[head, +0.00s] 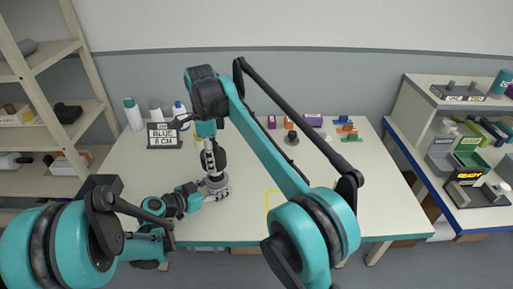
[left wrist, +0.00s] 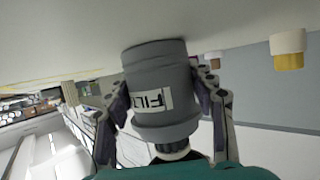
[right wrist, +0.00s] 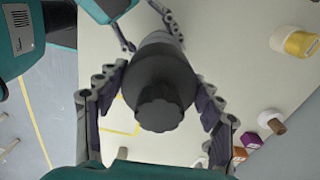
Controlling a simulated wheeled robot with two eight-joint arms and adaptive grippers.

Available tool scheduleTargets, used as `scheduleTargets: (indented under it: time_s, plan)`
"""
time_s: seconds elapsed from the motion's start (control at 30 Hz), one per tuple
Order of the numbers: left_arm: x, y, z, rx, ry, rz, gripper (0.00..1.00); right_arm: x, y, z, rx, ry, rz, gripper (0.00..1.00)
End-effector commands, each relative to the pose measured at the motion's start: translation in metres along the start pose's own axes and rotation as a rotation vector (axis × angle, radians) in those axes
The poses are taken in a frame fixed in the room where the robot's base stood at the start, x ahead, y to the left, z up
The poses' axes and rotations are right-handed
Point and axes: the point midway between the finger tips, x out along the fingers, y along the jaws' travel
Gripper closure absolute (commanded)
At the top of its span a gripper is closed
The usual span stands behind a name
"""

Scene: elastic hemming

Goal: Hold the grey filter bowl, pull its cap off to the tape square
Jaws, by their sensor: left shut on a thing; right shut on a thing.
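The grey filter bowl (head: 217,189) stands on the table, left of the yellow tape square (head: 271,198). In the left wrist view the bowl (left wrist: 155,70) shows a white label with part of a word. My left gripper (head: 208,194) is shut around the bowl's side, low near the table. The dark cap (right wrist: 160,90), with a ribbed knob, sits on top of the bowl, seen from above in the right wrist view. My right gripper (right wrist: 155,105) comes down from above, shut on the cap. The tape square (right wrist: 122,120) is partly hidden and looks empty.
A black sign (head: 163,135) and white bottles (head: 132,114) stand at the back left. A dark round piece (head: 292,138) and small coloured items (head: 346,130) are at the back right. My right arm crosses over the table. The front right is clear.

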Motion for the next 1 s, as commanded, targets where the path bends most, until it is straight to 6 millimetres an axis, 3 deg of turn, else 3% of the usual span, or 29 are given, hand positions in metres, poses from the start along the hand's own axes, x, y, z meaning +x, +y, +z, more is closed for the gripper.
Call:
scheduleTargets:
  time_s: [0.67, 0.77, 0.83, 1.0]
  plan:
    - [0.0, 0.0, 0.001, 0.001, -0.002, 0.0, 0.92, 0.0, 0.0, -0.004, 0.002, 0.0, 0.0, 0.68]
    - [0.0, 0.0, 0.001, 0.001, -0.002, -0.001, 0.92, 0.002, 0.001, -0.023, 0.009, 0.0, 0.0, 0.68]
    - [0.0, 0.0, 0.001, 0.001, -0.002, -0.001, 0.92, 0.005, 0.003, -0.046, 0.018, 0.0, 0.0, 0.68]
    - [0.0, 0.0, 0.001, 0.001, -0.002, -0.001, 0.92, 0.018, 0.021, -0.12, 0.041, 0.0, -0.001, 0.68]
